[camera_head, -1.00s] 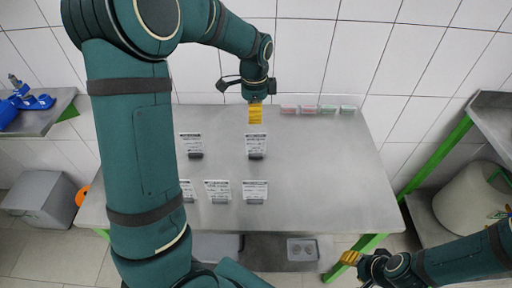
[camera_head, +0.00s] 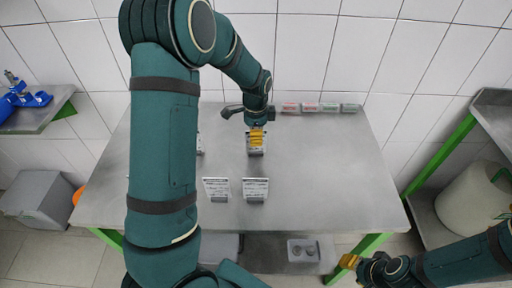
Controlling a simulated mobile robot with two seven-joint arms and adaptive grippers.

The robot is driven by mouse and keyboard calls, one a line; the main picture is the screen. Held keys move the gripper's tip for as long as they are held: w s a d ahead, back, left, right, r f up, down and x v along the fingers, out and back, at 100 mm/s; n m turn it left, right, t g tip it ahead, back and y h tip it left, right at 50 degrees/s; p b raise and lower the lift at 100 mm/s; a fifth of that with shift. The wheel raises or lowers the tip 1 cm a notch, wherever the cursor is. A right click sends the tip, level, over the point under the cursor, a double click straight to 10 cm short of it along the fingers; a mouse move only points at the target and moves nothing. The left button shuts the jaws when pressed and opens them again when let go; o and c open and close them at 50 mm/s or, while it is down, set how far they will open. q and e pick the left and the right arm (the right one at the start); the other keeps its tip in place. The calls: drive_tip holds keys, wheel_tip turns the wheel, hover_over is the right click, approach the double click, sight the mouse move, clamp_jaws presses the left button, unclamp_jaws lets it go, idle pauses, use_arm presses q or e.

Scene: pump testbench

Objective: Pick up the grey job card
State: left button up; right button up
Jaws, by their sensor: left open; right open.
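Several grey-white job cards stand in small holders on the metal table (camera_head: 330,175). One card (camera_head: 256,151) in the back row is directly below or behind my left gripper (camera_head: 257,137), whose yellow fingers cover its upper part. The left gripper is open; whether it touches that card cannot be told. Two front cards are in clear view, one at the left (camera_head: 216,188) and one at the right (camera_head: 255,188). Another back card (camera_head: 199,145) is mostly hidden by my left arm. My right gripper (camera_head: 349,261) is open, off the table's front right corner.
Several small red and green labelled blocks (camera_head: 310,108) line the table's back edge by the tiled wall. A grey tray (camera_head: 303,250) is on the shelf below. A blue pump (camera_head: 22,101) sits on the left side bench. The table's right half is clear.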

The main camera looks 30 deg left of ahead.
sight(256, 150)
use_arm(q)
drive_tip(key=f, duration=0.3)
drive_tip(key=shift+w+f, duration=0.2)
drive_tip(key=shift+f, duration=0.05)
clamp_jaws()
